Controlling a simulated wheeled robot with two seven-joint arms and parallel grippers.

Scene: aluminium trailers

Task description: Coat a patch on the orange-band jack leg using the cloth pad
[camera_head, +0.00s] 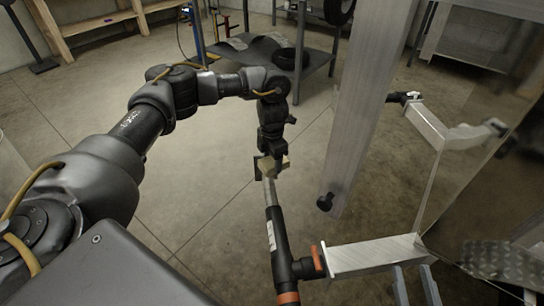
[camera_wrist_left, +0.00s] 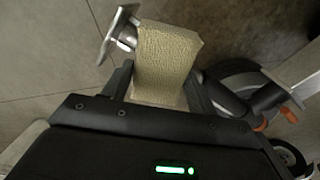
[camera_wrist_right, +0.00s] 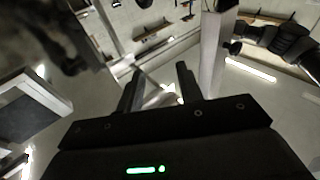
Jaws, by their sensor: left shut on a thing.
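The jack leg (camera_head: 277,243) has a black body with orange bands and a bare silver tube (camera_head: 269,190) at its far end, near the centre of the head view. My left gripper (camera_head: 271,164) is shut on a beige cloth pad (camera_wrist_left: 168,62), close to that tube end; I cannot tell whether they touch. In the left wrist view, the pad hides part of the leg, and a silver foot (camera_wrist_left: 120,35) shows beside it. My right gripper (camera_wrist_right: 160,88) is open with nothing held between its fingers, seen only in the right wrist view.
A trailer frame with an aluminium beam (camera_head: 370,90) and a bracket arm (camera_head: 375,256) stands right of the leg. A dark low table (camera_head: 262,50) and a wooden bench (camera_head: 100,22) are at the back. The floor left of the leg is clear.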

